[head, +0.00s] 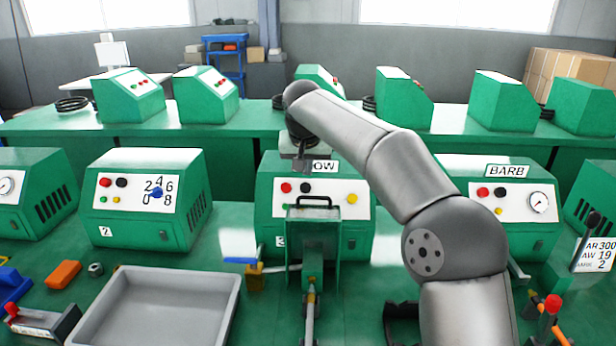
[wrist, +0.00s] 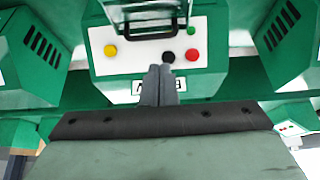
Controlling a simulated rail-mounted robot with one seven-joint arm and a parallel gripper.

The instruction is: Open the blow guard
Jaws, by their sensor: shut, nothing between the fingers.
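The blow machine (head: 265,210) is a green box with a white panel, its name label partly hidden by my arm so that only "OW" shows. In front of it stands the blow guard (head: 313,235), a see-through upright panel with a black handle (head: 314,201) along its top. My gripper (head: 302,163) is shut and empty, pointing down by the machine's top front edge, above and behind the handle. In the wrist view, my shut fingers (wrist: 160,85) overlap the machine's label, and part of the guard (wrist: 135,12) shows at the top edge. I see no contact with the handle.
Green machines stand left (head: 145,200) and right, the right one labelled BARB (head: 508,171). A grey tray (head: 160,310) lies at the front left. An orange block (head: 63,274) and a blue-handled lever (head: 240,261) are nearby. Narrow bench gaps separate the machines.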

